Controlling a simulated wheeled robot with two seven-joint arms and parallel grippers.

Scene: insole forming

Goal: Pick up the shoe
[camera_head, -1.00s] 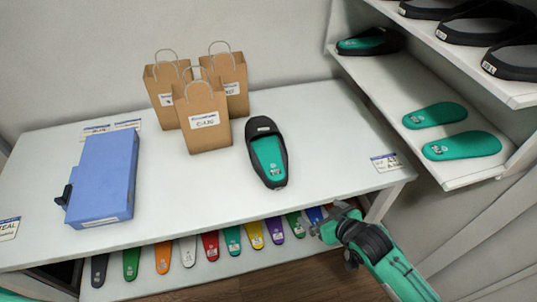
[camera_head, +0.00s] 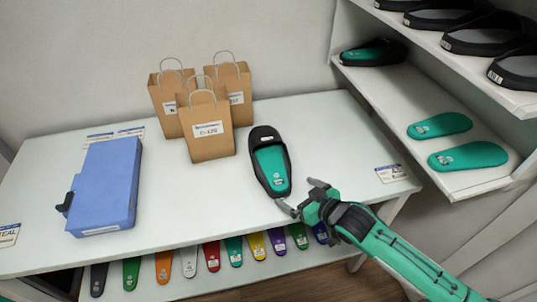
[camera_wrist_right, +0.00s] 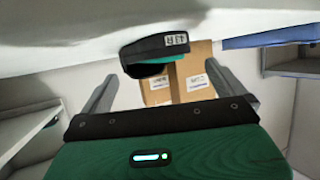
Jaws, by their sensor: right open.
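The shoe, a black slide with a teal insole (camera_head: 270,165), lies on the white table (camera_head: 330,130) to the right of the paper bags. Its open heel end points toward the table's front edge. My right gripper (camera_head: 300,196) is open and empty, just beyond the heel end at its lower right. In the right wrist view the shoe (camera_wrist_right: 155,48) appears ahead, between and above the two grey fingers, with a white label on its heel. I see a gap between the fingers and the shoe. My left gripper is not in view.
Paper bags (camera_head: 208,130) stand behind and left of the shoe. A blue box (camera_head: 108,185) sits at the table's left. Several coloured insoles (camera_head: 212,256) line a shelf below. A rack at right holds a black shoe (camera_head: 372,52) and teal insoles (camera_head: 467,156).

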